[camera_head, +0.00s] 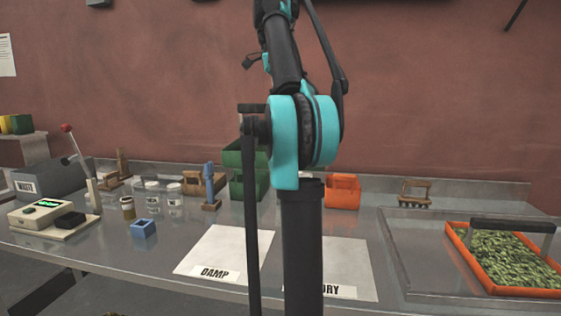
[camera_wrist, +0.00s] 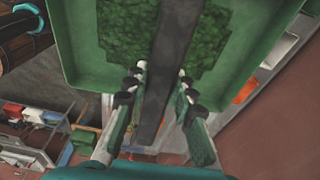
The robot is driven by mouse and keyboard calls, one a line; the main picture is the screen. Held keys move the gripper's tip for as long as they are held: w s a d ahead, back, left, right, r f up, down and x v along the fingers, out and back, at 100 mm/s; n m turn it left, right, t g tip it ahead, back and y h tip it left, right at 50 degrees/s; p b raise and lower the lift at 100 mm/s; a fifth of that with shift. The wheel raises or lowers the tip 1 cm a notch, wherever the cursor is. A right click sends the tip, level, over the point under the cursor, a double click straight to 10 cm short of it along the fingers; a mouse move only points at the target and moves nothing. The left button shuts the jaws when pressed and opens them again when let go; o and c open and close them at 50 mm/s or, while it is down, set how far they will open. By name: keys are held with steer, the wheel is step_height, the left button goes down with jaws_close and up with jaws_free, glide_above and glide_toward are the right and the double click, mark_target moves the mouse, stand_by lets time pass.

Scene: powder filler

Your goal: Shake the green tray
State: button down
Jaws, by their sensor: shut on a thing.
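The green tray (camera_wrist: 72,50) fills the upper part of the wrist view and holds green leafy bits (camera_wrist: 122,35). A long dark handle bar (camera_wrist: 170,50) runs across it. My gripper (camera_wrist: 161,76) is shut on this handle, with a finger on either side of it. The tray is held up off the table, which shows far below at the left. My gripper and the green tray are out of sight in the head view, where only my arm shows, rising past the top edge.
Below are two white sheets, one marked DAMP (camera_head: 222,250), the other (camera_head: 350,262) partly hidden by my arm. An orange tray (camera_head: 467,262) of green bits sits at right. A green bin (camera_head: 240,158), orange bin (camera_head: 343,192), jars (camera_head: 174,198) and scale (camera_head: 45,212) stand on the table.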

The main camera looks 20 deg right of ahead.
steer(key=a, duration=0.5)
steer(key=shift+d, duration=2.5)
stand_by(0.4)
stand_by(0.4)
